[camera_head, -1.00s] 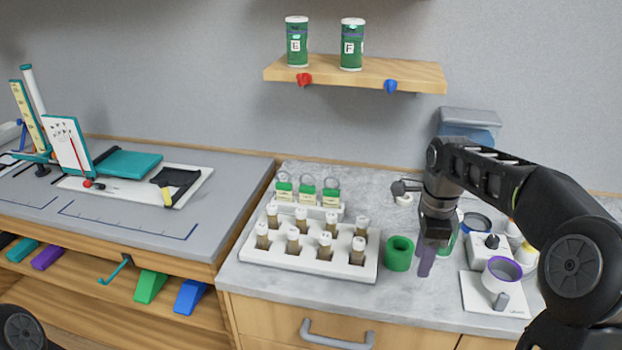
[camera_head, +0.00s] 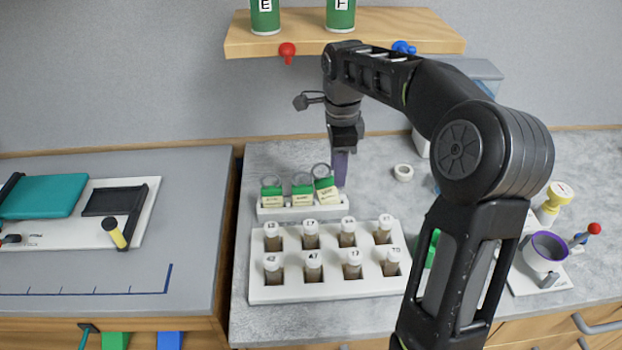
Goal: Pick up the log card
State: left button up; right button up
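Three tags with green tops, pale labels and rings stand in a white holder (camera_head: 300,213) on the right-hand counter: a left tag (camera_head: 272,197), a middle tag (camera_head: 303,197) and a right tag (camera_head: 327,193). The right tag leans, while the other two look upright. I cannot tell which item, if any, is the log card. My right gripper (camera_head: 340,170) points down, its purple-grey fingers just right of the right tag. The fingers show edge-on, so their opening and any contact with the tag are hidden. My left gripper is out of view.
A white rack (camera_head: 262,293) of several capped vials stands in front of the holder. My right arm partly hides a green cup (camera_head: 433,248). A white ring (camera_head: 403,172) and a purple-rimmed cup (camera_head: 548,248) are to the right. A shelf (camera_head: 380,32) hangs above.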

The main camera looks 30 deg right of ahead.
aim_at(331, 197)
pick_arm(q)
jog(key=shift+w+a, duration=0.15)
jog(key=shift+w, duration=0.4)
pick_arm(e)
jog(key=shift+w+a, duration=0.3)
jog(key=shift+w, duration=0.35)
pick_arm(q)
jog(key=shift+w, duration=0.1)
pick_arm(e)
jog(key=shift+w, duration=0.15)
jog(key=shift+f, duration=1.3)
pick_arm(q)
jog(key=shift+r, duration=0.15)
